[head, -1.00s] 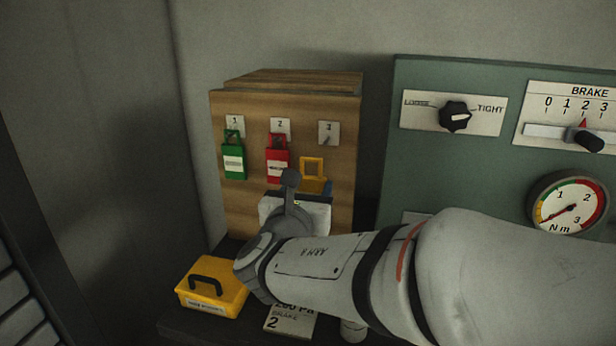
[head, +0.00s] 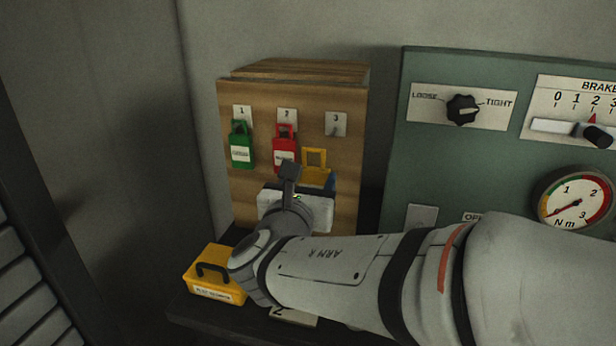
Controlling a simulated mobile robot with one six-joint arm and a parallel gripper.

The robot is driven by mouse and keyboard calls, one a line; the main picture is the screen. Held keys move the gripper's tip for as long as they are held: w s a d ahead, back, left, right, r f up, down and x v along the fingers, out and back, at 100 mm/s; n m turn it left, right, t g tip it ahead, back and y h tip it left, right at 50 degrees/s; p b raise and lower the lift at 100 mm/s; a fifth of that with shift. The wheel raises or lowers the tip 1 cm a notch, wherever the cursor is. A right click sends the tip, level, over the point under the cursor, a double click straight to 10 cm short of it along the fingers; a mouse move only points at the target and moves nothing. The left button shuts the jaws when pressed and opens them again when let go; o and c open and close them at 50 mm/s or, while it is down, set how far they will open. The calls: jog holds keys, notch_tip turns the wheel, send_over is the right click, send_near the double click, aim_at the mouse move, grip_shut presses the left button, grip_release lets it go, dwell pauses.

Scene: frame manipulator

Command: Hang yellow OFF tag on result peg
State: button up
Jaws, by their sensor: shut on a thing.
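A yellow tag (head: 316,174) with a square open loop at its top is in my gripper (head: 312,188), in front of the wooden board (head: 350,160). No tag hangs at plate 3, whose small peg is hard to make out. A green tag (head: 240,147) hangs at plate 1 and a red tag (head: 285,148) at plate 2.
A yellow box with a black handle (head: 214,277) stands on the dark shelf left of my wrist. A green panel (head: 400,150) with a LOOSE/TIGHT knob (head: 463,109), a BRAKE slider and a gauge (head: 576,201) stands to the right. My forearm crosses in front of it.

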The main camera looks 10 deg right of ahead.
jog(key=p+v, duration=0.1)
jog(key=v, duration=0.5)
jog(key=shift+s, duration=0.25)
dwell(0.4)
jog(key=shift+a+f, duration=0.1)
